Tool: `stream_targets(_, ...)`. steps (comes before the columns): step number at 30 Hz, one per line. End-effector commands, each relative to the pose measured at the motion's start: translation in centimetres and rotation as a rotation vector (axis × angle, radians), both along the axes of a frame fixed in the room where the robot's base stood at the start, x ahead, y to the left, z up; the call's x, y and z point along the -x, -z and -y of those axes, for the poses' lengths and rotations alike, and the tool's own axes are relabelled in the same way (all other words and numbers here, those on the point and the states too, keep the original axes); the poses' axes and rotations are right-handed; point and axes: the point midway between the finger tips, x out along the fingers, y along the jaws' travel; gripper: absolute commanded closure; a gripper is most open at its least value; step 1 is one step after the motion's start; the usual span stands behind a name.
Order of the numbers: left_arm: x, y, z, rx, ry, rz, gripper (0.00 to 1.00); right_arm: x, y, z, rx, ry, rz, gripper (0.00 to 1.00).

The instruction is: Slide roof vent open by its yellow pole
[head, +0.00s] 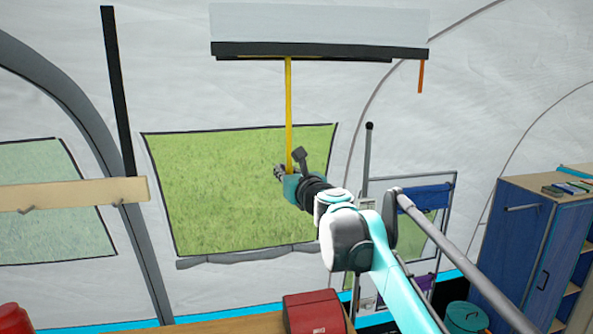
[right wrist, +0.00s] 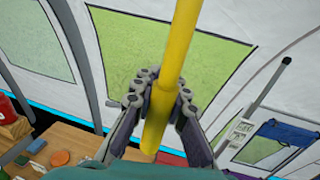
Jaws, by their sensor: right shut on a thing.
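The yellow pole (head: 289,105) hangs straight down from the dark lower edge of the roof vent (head: 320,50) in the head view. The vent is a pale panel with a black frame at the top. My right gripper (head: 287,176) is shut around the lower part of the pole. In the right wrist view the pole (right wrist: 181,50) runs down between the two fingers of my right gripper (right wrist: 163,98), and its lower end shows just below them. My left gripper is not in view.
A short orange strip (head: 421,76) hangs at the vent's right end. A wooden rail with hooks (head: 75,194) is at left. A blue cabinet (head: 520,240) stands at right. A red box (head: 315,312) sits on the wooden counter below.

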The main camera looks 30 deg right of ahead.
Motion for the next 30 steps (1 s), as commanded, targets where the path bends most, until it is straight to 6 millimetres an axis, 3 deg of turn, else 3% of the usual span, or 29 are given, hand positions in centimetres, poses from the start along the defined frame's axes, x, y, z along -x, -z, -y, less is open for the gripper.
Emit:
stream_targets(5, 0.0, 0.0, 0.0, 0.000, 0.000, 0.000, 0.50, -0.3, 0.0, -1.4, -0.003, 0.000, 0.000, 1.00)
stream_targets(16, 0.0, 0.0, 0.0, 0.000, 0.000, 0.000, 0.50, -0.4, 0.0, -1.7, -0.003, -0.003, 0.000, 1.00)
stream_targets(17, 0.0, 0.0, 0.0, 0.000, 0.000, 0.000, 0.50, -0.4, 0.0, -1.7, -0.003, -0.003, 0.000, 0.83)
stream_targets(19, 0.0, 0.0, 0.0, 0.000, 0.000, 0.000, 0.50, -0.4, 0.0, -1.7, -0.003, -0.002, 0.000, 0.68)
stream_targets(30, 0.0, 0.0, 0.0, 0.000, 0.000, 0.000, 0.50, -0.2, 0.0, -1.6, -0.002, 0.000, 0.000, 0.68)
